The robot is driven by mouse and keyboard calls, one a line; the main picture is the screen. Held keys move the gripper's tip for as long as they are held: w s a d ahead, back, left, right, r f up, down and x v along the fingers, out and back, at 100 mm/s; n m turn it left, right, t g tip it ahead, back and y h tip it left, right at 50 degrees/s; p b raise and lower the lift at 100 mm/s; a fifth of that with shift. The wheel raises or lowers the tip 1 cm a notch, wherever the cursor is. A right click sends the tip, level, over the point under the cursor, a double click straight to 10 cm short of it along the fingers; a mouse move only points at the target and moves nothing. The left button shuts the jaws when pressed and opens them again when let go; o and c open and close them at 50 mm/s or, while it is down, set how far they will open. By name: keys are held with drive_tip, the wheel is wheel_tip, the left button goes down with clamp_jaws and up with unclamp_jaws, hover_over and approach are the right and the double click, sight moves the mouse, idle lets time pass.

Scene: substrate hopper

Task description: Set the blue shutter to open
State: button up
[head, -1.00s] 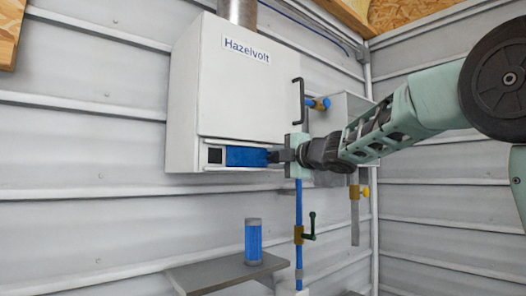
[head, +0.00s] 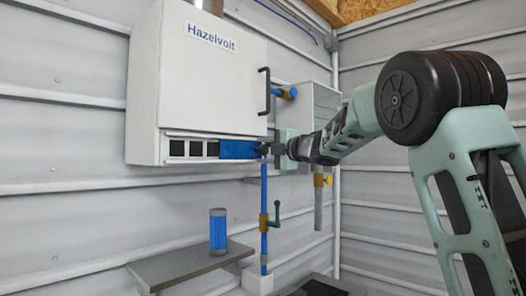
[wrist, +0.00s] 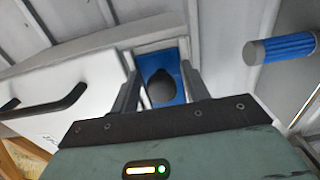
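The blue shutter (head: 238,149) sits in the slot along the bottom of the white Hazelvolt box's front. It lies at the slot's right end, and several dark square openings (head: 195,149) show uncovered to its left. My gripper (head: 264,149) is at the shutter's right end. In the wrist view, the shutter's blue face (wrist: 178,58) shows with a dark round knob (wrist: 160,88) on it. My gripper's fingers (wrist: 161,82) stand on either side of this knob, with blue visible between knob and fingers, so it looks open around the knob.
The white box (head: 200,75) has a black handle (head: 264,91) above my gripper. A blue pipe with a green-handled valve (head: 270,215) runs below. A blue cylinder (head: 218,232) stands on a grey shelf (head: 170,268) to the left.

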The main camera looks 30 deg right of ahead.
idle(0.3)
drive_tip(key=shift+s, duration=0.35)
drive_tip(key=b+v, duration=0.4)
drive_tip(key=v, duration=1.2)
drive_tip(key=shift+s+b, duration=0.35)
drive_tip(key=shift+b, duration=0.05)
drive_tip(key=shift+d, duration=0.15)
drive_tip(key=w+a+f+m+g+h, duration=0.35)
drive_tip(key=a+f+m, duration=0.55)
drive_tip(key=a+f, duration=0.7)
drive_tip(key=s+a+f+m+g, duration=0.2)
drive_tip(key=s+a+f+g, duration=0.15)
drive_tip(key=a+f, duration=0.45)
drive_tip(key=s+a+f+m+g, duration=0.1)
drive_tip(key=s+a+f+g, duration=0.1)
drive_tip(key=s+f, duration=0.4)
drive_tip(key=s+a+f+g, duration=0.3)
drive_tip(key=s+f, duration=0.3)
drive_tip(key=s, duration=0.7)
drive_tip(key=s+a+f+m+g+h, duration=0.1)
drive_tip(key=s+a+f+g, duration=0.2)
drive_tip(key=s, duration=0.7)
wheel_tip(320, 180, down, 4)
drive_tip(key=shift+r+m+g, duration=0.2)
drive_tip(key=shift+m+g, duration=0.1)
drive_tip(key=shift+g, duration=0.8)
